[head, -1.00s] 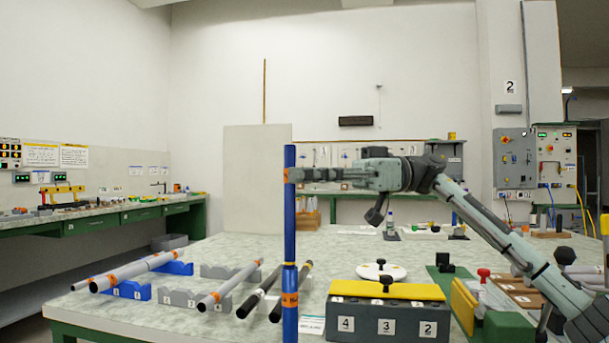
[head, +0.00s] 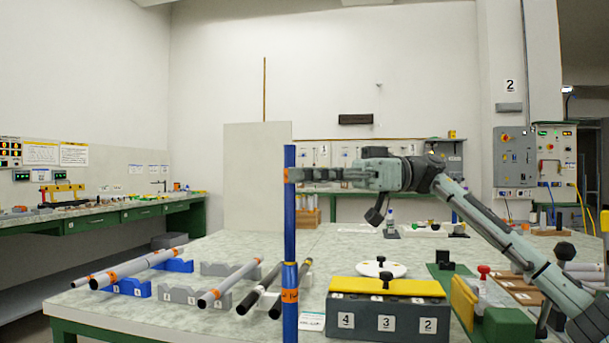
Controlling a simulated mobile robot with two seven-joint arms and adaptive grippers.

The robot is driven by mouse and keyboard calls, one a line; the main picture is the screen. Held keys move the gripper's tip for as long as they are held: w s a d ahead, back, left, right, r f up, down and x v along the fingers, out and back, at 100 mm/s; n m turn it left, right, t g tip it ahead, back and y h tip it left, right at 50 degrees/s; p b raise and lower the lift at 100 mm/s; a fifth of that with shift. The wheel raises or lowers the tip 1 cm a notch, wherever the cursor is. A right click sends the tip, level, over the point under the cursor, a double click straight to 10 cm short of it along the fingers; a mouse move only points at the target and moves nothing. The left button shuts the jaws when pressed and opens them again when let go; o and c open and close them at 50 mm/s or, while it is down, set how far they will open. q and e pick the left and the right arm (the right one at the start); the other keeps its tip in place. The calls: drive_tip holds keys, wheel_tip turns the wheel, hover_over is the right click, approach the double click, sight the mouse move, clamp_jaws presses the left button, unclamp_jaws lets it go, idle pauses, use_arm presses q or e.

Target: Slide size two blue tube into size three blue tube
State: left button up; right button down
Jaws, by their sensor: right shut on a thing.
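A slim blue tube (head: 290,220) with an orange band near its top stands upright in the head view. My right gripper (head: 294,175) is shut on it near that band. A wider blue tube (head: 290,325) with an orange band stands upright directly below, its bottom cut off by the frame edge. The slim tube's lower end meets the wider tube's top, in line with it. I cannot tell how far one is inside the other. My left gripper is not in view.
Grey tubes (head: 135,269) lie on blue and grey cradles at the left of the table (head: 190,318). Black rods (head: 259,292) lie close behind the blue tubes. A dark block numbered 4, 3, 2 (head: 365,321) with a yellow top stands to the right. A white disc (head: 396,269) lies behind it.

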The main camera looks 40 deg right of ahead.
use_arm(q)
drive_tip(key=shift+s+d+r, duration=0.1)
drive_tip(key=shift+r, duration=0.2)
use_arm(e)
drive_tip(key=shift+f, duration=0.1)
drive_tip(key=c, duration=1.4)
unclamp_jaws()
wheel_tip(320, 180, up, 10)
drive_tip(key=shift+r, duration=0.1)
